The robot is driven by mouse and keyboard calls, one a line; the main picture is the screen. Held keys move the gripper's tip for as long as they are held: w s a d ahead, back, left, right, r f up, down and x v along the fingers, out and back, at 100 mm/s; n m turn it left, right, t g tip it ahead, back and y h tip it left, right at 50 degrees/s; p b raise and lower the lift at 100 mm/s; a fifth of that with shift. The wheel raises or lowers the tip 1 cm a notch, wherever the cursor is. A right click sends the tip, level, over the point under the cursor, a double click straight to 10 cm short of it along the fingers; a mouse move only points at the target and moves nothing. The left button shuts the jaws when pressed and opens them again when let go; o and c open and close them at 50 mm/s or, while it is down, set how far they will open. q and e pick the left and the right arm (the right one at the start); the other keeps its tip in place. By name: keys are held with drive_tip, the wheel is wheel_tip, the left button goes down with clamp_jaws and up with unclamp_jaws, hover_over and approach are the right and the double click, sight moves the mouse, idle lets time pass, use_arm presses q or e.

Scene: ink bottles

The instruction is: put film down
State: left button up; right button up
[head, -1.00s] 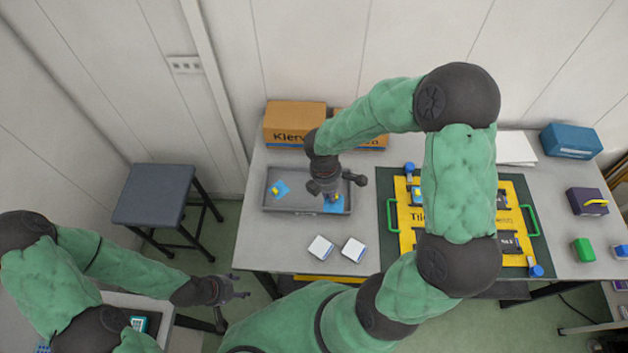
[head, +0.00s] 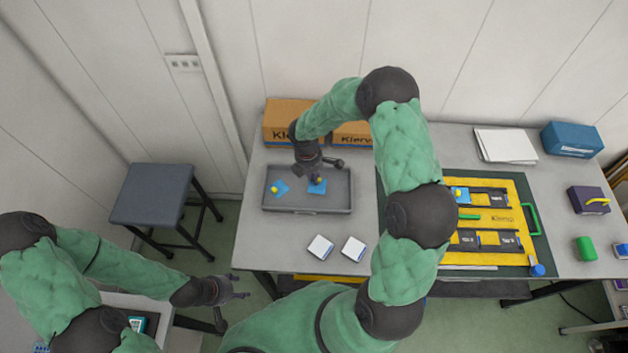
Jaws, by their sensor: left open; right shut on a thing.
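My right gripper (head: 317,176) is over the grey tray (head: 332,210), shut on a small blue film (head: 316,188). Whether this film touches the tray floor I cannot tell. Another blue film (head: 281,188) with a yellow spot lies in the tray's left part, just left of the held one. My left gripper (head: 240,288) is open and empty, low at the left, off the front edge of the table and away from the films.
A yellow board (head: 487,258) with dark slots lies on a dark mat, partly behind my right arm; a blue piece (head: 460,195) sits at its upper left. Two white blocks (head: 320,247) lie in front of the tray. Cardboard boxes (head: 290,120) stand behind it.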

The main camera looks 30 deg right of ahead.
wheel_tip(320, 180, down, 3)
drive_tip(key=shift+r, duration=0.15)
drive_tip(key=shift+f+b, duration=0.4)
drive_tip(key=shift+b, duration=0.1)
drive_tip(key=o, duration=0.7)
drive_tip(key=shift+r, duration=0.15)
